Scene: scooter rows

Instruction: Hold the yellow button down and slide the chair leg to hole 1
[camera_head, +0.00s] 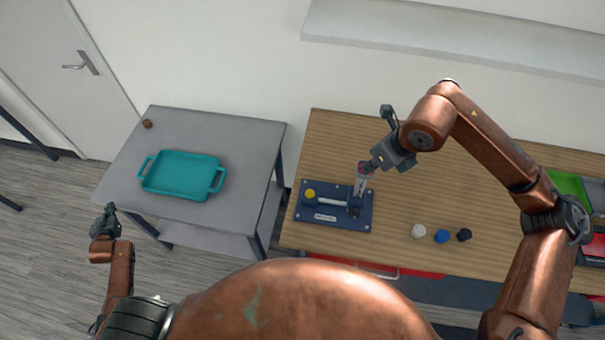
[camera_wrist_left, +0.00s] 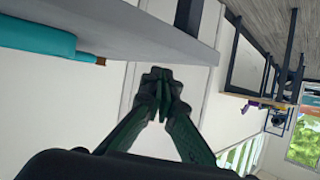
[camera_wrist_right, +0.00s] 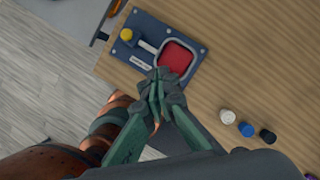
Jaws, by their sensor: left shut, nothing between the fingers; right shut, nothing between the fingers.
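A blue base plate (camera_head: 328,222) lies at the left front of the wooden table. A yellow button (camera_head: 310,194) is at its left end, also in the right wrist view (camera_wrist_right: 127,35). A pale tube (camera_head: 332,203), apparently the chair leg, runs right from beside the button. A grey-framed red panel (camera_wrist_right: 175,57) is at the plate's other end. My right gripper (camera_head: 368,167) is shut and empty by this panel; contact is unclear. It partly hides the plate in the right wrist view (camera_wrist_right: 160,82). My left gripper (camera_head: 110,210) is shut and empty, away from the plate. Hole 1 cannot be made out.
White (camera_head: 418,231), blue (camera_head: 441,236) and black (camera_head: 464,235) knobs stand right of the plate. A grey table (camera_head: 240,150) on the left holds a teal tray (camera_head: 180,175). A gap separates the tables. Green and red bins are at the far right.

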